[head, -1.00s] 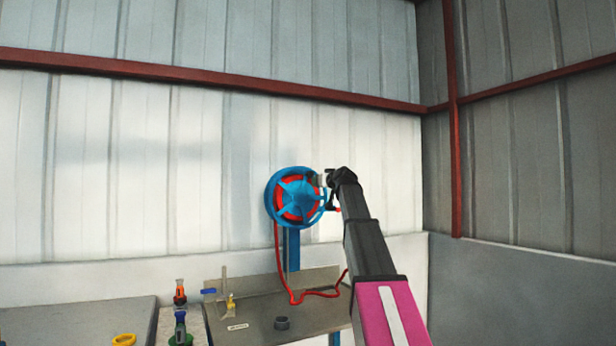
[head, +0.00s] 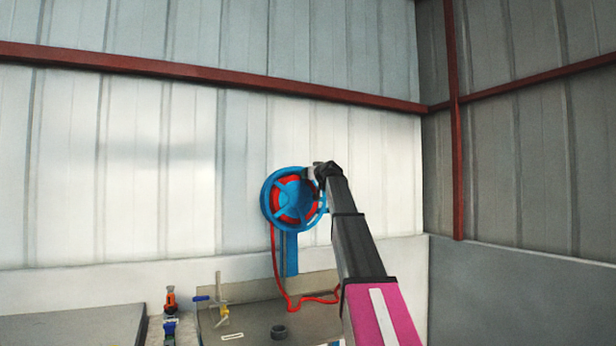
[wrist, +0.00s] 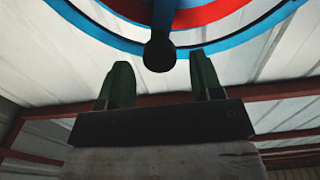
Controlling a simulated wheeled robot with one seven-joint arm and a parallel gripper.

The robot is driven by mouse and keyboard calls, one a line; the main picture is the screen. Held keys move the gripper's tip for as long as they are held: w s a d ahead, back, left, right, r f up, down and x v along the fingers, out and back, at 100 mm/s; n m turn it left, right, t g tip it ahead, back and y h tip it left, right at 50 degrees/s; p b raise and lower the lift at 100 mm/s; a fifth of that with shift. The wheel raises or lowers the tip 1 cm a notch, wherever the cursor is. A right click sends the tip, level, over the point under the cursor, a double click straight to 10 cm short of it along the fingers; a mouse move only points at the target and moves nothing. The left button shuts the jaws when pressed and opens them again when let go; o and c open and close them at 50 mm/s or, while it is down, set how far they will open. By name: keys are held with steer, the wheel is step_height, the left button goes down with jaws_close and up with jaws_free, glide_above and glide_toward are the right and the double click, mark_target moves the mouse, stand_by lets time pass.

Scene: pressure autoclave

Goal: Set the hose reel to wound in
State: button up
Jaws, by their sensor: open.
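The blue hose reel (head: 269,212) with red hose wound on it is mounted on a blue post against the wall. A length of red hose (head: 275,262) hangs from it down to the bench. In the wrist view the blue rim (wrist: 103,38) and a dark round-ended crank knob (wrist: 159,53) show at the top. My gripper (wrist: 162,80) is open, its two fingers on either side of and just below the knob, with nothing between them. In the head view my gripper (head: 311,174) is at the reel's upper right and partly covers its edge.
Below the reel stands a metal bench (head: 255,322) with a dark ring (head: 279,332) and a yellow-and-blue fitting (head: 222,312). An orange-topped tool (head: 170,299) stands to its left. The wall's red beam runs above the reel.

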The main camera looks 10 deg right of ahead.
steer(key=x, duration=0.3)
steer(key=shift+w, duration=0.15)
